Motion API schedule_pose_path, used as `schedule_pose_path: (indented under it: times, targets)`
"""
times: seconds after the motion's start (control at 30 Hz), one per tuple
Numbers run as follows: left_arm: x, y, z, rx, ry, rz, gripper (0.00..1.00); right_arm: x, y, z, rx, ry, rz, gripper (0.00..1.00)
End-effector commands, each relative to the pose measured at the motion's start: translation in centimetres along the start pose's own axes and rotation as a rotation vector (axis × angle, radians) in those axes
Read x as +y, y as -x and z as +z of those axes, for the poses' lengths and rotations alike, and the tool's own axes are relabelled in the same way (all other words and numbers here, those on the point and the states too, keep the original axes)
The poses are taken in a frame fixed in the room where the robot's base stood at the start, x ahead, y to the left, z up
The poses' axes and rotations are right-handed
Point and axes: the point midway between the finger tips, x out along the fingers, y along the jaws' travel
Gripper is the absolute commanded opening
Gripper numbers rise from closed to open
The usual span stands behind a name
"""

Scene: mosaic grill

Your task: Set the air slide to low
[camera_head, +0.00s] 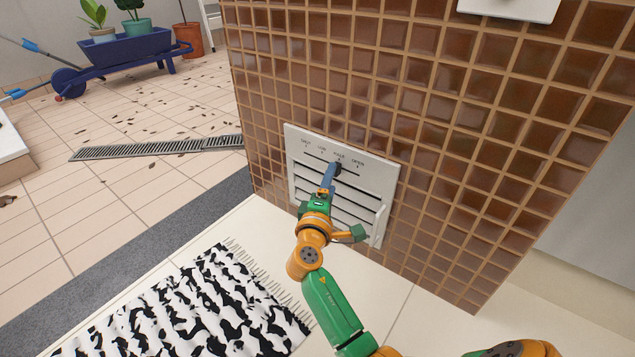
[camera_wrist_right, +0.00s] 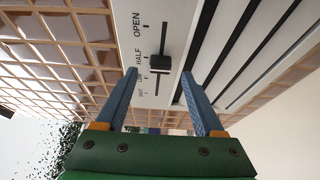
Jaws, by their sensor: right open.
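The air slide is a white wall panel (camera_head: 378,179) with dark slots, set in the brown tiled block. Its labels read SHUT, LOW, HALF and OPEN. The dark slide knob (camera_wrist_right: 160,63) stands on its slot at the HALF mark. My right gripper (camera_head: 334,174) reaches the panel near HALF in the head view and hides part of the knob. In the right wrist view its blue fingers (camera_wrist_right: 160,74) are apart, with the knob between and just beyond their tips. I see no grip on the knob. My left gripper is not in view.
A white bar handle (camera_head: 380,226) stands out at the panel's right side. A white fitting (camera_head: 510,8) sits higher on the tiled wall. A black-and-white rug (camera_head: 205,310) lies on the floor at the lower left. A blue wheelbarrow planter (camera_head: 125,48) stands far back left.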

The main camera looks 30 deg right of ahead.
Motion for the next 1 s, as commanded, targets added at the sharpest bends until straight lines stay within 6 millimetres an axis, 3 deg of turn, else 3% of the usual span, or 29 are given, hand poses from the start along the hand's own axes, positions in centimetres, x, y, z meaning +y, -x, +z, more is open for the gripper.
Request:
schedule_pose_path:
  times: [0.2, 0.43, 0.7, 1.0]
  targets:
    - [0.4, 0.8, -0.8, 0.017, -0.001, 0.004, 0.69, -0.1, -2.8, 0.0, 0.000, -0.001, 0.001, 0.70]
    - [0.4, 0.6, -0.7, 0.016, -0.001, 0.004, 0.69, 0.0, -2.9, 0.0, 0.002, -0.001, 0.000, 0.70]
    - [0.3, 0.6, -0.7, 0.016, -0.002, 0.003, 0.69, 0.0, -2.9, 0.0, 0.002, -0.002, 0.000, 0.00]
    - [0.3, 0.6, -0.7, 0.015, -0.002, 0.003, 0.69, 0.0, -2.9, 0.0, 0.003, -0.002, 0.000, 0.00]
